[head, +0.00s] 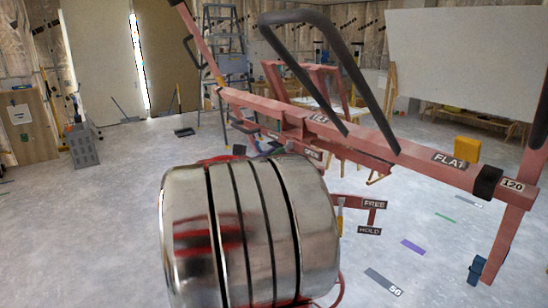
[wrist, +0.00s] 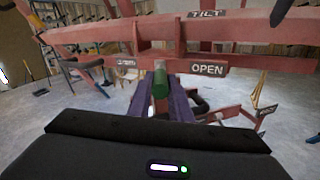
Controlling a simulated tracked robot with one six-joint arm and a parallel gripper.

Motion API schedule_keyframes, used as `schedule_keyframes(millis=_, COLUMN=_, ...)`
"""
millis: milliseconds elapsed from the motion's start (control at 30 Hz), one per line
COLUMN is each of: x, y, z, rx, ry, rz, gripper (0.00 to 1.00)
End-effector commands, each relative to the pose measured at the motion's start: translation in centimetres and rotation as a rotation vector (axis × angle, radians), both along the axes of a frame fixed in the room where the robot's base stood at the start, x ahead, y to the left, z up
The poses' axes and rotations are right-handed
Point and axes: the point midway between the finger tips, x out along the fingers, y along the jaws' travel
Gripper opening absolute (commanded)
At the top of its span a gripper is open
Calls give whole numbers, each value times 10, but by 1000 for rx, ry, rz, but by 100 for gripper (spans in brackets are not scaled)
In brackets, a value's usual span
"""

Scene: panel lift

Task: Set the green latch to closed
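The green latch (wrist: 160,84) shows in the middle of the wrist view, in front of the red beam. It stands between a small, unreadable label plate (wrist: 126,62) on the left and the OPEN plate (wrist: 208,68) on the right. My gripper (wrist: 161,92) has its two purple fingers on either side of the latch. The latch fills the gap between them, so the fingers look shut on it.
The red panel lift (head: 290,115) spans the head view with a dark bent handle (head: 345,60), a FLAT plate (head: 449,161) and FREE and HOLD plates (head: 371,217). A stepladder (head: 224,55) stands behind. A white panel (head: 470,60) is at the back right. Open floor lies left.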

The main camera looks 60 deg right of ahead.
Motion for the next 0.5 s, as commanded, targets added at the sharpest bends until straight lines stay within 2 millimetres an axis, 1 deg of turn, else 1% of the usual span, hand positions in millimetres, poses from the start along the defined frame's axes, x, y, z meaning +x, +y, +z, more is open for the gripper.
schedule_keyframes(millis=33, x=0, y=0, z=0, rx=0, ry=0, rz=1, gripper=12)
schedule_keyframes(millis=200, x=0, y=0, z=0, rx=0, ry=0, rz=1, gripper=0)
schedule_keyframes(millis=500, x=1, y=0, z=0, rx=0, ry=0, rz=2, gripper=0)
